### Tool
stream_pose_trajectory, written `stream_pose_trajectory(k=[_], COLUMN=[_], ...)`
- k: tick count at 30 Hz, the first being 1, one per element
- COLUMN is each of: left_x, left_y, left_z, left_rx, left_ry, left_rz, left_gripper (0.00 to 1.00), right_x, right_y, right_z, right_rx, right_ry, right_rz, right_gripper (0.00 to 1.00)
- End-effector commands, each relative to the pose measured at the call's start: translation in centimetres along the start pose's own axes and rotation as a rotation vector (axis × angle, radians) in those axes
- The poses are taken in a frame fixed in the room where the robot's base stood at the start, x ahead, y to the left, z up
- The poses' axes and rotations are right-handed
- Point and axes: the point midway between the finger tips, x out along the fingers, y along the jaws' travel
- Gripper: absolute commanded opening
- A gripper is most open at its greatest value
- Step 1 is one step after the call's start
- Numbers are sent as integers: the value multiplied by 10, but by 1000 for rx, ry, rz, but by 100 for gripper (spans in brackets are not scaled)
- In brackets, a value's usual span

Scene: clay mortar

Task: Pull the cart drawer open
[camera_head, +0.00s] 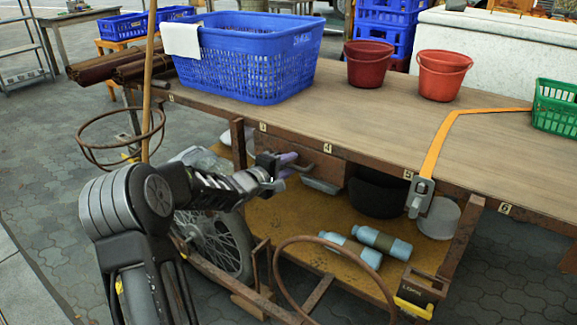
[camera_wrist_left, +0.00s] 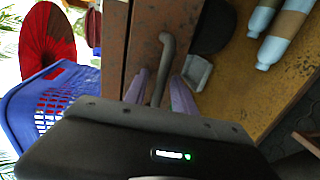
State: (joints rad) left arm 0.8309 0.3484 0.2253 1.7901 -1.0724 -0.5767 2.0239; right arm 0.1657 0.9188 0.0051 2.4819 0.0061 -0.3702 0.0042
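The brown wooden cart drawer (camera_head: 325,168) sits under the front edge of the cart top and looks closed. My left gripper (camera_head: 292,163) is at the drawer front, its purple fingers partly hiding it. In the left wrist view, the drawer's bent grey metal handle (camera_wrist_left: 165,62) runs down between the two purple fingers of my left gripper (camera_wrist_left: 160,92). There are gaps beside the handle, so the fingers are open around it and not closed on it. My right gripper is in neither view.
The cart top (camera_head: 400,115) carries a blue basket (camera_head: 245,60), red buckets (camera_head: 368,65) and a green basket (camera_head: 556,108). An orange strap (camera_head: 440,145) crosses it. Bottles (camera_head: 365,250) lie on the lower shelf (camera_head: 275,225). A spoked wheel (camera_head: 222,250) is below my left arm.

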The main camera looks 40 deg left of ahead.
Motion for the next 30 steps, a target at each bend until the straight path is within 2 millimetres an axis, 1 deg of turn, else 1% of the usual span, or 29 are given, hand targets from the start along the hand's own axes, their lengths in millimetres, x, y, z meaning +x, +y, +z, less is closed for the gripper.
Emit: stream_pose_trajectory(k=[1,11,30], left_x=[0,0,0], left_y=[0,0,0], left_z=[0,0,0], left_rx=[0,0,0], left_ry=[0,0,0], left_rz=[0,0,-1], left_gripper=[27,0,0], right_x=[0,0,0], right_y=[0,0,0], right_z=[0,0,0], right_rx=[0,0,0], right_ry=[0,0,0], right_rz=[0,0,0], right_gripper=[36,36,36])
